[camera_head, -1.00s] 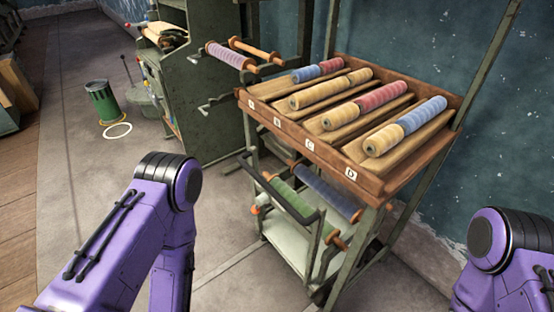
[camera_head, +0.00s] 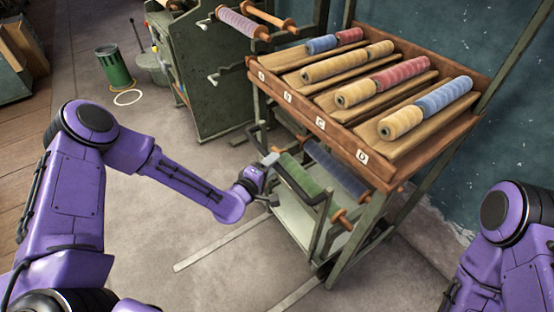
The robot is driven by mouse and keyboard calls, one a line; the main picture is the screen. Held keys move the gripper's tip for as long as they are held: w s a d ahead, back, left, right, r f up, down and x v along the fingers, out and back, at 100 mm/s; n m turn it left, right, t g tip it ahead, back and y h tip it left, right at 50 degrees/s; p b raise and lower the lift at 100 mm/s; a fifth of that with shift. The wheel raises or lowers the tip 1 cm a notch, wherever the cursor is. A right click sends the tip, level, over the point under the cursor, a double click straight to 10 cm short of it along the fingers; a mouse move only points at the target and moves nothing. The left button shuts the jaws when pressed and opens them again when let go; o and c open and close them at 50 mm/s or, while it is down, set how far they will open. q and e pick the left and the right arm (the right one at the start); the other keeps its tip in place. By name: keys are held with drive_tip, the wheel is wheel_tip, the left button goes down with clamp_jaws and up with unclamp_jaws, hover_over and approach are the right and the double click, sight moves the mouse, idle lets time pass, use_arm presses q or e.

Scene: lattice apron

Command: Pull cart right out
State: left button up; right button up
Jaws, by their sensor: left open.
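The cart (camera_head: 303,222) is a low frame with a pale deck, standing under the shelf rack. It carries a green roll (camera_head: 300,174) and a blue-grey roll (camera_head: 335,170) on orange-ended spindles. A dark handle bar (camera_head: 298,183) runs along its near side. My left gripper (camera_head: 271,181) is open at the left end of this handle. It is small in the picture, and I cannot tell if the handle lies between its fingers. Of my right arm only a purple link shows at the lower right; its gripper is out of view.
The rack's sloped wooden shelf (camera_head: 320,122) holds several coloured rolls in lettered slots above the cart. Two pale floor strips (camera_head: 218,246) run out from the cart. A green machine (camera_head: 205,85) stands behind, left of the rack. A green bin (camera_head: 115,67) stands farther left. Floor in front is clear.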

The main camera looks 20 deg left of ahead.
use_arm(q)
drive_tip(key=x, duration=0.3)
drive_tip(key=shift+w+d+f, duration=0.1)
drive_tip(key=shift+w+f, duration=0.05)
drive_tip(key=shift+w, duration=0.15)
clamp_jaws()
